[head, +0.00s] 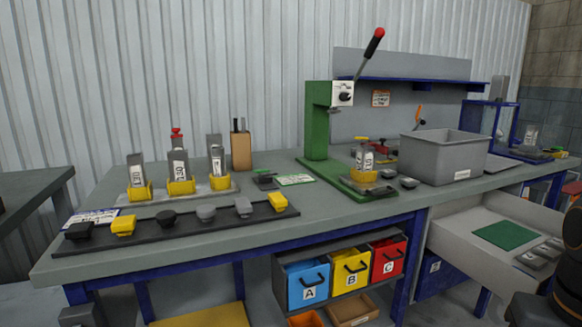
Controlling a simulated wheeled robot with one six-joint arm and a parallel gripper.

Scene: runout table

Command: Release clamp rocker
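I cannot tell for certain which part is the clamp rocker. A green press (316,120) stands on the bench, its red-knobbed lever (369,53) raised up to the right. On its base, a grey labelled piece (366,160) with a yellow top stands upright in a yellow holder (362,176). Three similar upright grey pieces stand in yellow holders on a plate at the left, one of them the middle piece (179,164). A red-topped part (177,137) shows behind them.
A black strip (185,222) with several yellow, grey and black blocks lies along the front edge. A grey bin (443,157) stands right of the press. An open drawer (462,236) juts out below it. Blue, yellow and red bins (351,275) sit under the bench.

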